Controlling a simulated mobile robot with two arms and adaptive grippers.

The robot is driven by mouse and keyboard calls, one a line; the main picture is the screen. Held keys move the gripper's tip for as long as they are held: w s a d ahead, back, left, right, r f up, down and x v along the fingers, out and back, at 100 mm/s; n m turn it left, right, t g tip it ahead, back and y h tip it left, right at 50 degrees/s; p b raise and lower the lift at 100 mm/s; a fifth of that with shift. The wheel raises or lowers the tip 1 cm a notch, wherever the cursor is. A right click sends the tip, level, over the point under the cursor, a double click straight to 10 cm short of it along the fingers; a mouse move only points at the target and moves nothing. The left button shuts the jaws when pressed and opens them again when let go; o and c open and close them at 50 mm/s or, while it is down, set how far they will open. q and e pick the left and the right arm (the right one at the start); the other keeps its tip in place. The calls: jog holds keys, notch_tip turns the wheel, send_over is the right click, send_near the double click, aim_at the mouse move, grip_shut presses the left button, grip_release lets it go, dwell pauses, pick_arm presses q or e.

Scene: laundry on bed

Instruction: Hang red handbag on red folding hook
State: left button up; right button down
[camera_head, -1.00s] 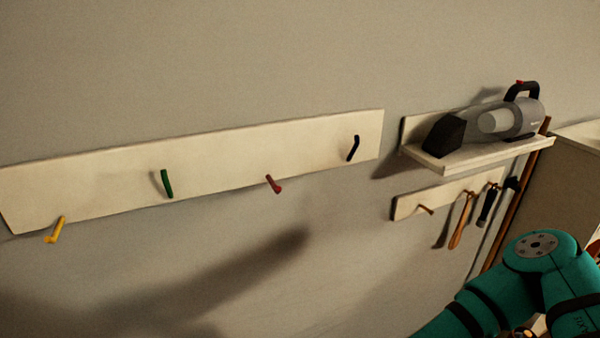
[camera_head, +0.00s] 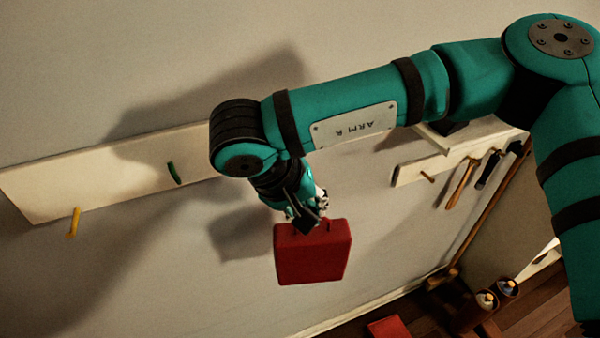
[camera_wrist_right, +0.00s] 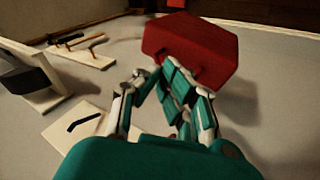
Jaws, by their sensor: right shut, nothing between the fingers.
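The red handbag (camera_head: 312,252) hangs in the air in front of the wall, just below my right gripper (camera_head: 308,222). In the right wrist view the handbag (camera_wrist_right: 190,48) is at the fingertips of the right gripper (camera_wrist_right: 155,78). The right gripper is shut with nothing clamped between its fingers. The bag's handle is too small and dark to tell how it lies against the fingers. The red folding hook is not visible now; my right arm covers that part of the pale hook board (camera_head: 60,185). My left gripper is not in view.
A green hook (camera_head: 174,173) and a yellow hook (camera_head: 73,223) show on the board; a dark hook (camera_wrist_right: 85,122) shows in the wrist view. A shelf (camera_head: 470,135) and tool rack (camera_head: 415,170) are to the right. A red object (camera_head: 390,328) lies on the floor.

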notch_tip(320, 180, up, 5)
jog(key=a, duration=0.2)
jog(key=w+a, duration=0.1)
jog(key=w, duration=0.2)
jog(key=w+a+f+p, duration=0.1)
jog(key=w, duration=0.2)
jog(key=w+a+f+p, duration=0.1)
jog(key=w, duration=0.3)
jog(key=shift+a, duration=0.25)
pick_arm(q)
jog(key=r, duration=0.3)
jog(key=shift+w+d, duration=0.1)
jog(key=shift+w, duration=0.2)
pick_arm(e)
jog(key=shift+s+f, duration=0.1)
jog(key=shift+s, duration=0.05)
jog(key=shift+a, duration=0.1)
jog(key=c, duration=2)
grip_release()
jog(key=shift+f, duration=0.2)
jog(key=o, duration=1.5)
jog(key=shift+r, duration=0.2)
